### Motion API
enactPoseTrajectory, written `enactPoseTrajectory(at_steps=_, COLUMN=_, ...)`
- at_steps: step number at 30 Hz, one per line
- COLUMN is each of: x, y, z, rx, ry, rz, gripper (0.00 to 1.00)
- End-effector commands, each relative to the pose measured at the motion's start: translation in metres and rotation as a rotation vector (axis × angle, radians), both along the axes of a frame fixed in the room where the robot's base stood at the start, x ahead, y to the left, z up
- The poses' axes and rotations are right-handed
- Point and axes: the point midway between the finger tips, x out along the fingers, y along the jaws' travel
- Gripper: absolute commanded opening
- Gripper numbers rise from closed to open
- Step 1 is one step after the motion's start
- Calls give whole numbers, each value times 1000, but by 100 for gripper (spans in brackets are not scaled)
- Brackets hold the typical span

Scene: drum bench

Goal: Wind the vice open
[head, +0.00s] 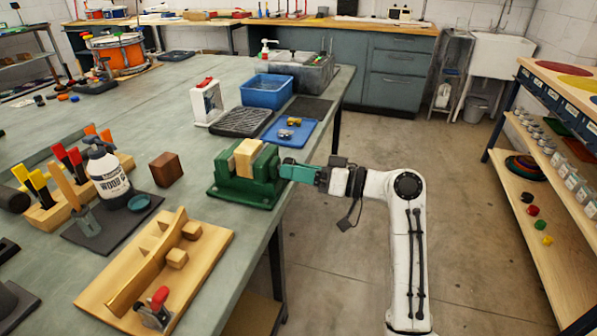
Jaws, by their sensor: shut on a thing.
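The green vice (231,186) is fixed at the right edge of the bench. A pale wooden block (247,155) sits upright between its jaws. My gripper (290,170) reaches in from the right, level with the vice's outer end. It is shut on the vice's handle there. The handle is mostly hidden by the fingers, so its angle cannot be told.
Behind the vice are a blue tray (283,139) with small parts, a black ribbed mat (241,121) and a blue bin (267,91). A brown block (166,169) and a wooden jig (205,262) are left and in front. The floor (470,230) right of the bench is clear.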

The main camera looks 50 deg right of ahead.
Motion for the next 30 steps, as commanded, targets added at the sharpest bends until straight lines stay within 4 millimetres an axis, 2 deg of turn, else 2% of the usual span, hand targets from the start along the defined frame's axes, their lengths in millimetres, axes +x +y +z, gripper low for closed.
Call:
enactPoseTrajectory(at_steps=3, x=2, y=2, z=-1, rx=2, ry=2, rz=6, gripper=23)
enactPoseTrajectory(at_steps=4, x=2, y=3, z=-1, rx=2, ry=2, rz=6, gripper=55)
enactPoseTrajectory(at_steps=11, x=1, y=1, z=0, rx=2, ry=1, rz=4, gripper=77)
enactPoseTrajectory(at_steps=22, x=-6, y=-3, z=0, rx=3, ry=1, rz=0, gripper=79)
enactPoseTrajectory(at_steps=30, x=-51, y=-19, z=0, rx=2, ry=1, rz=-3, gripper=79)
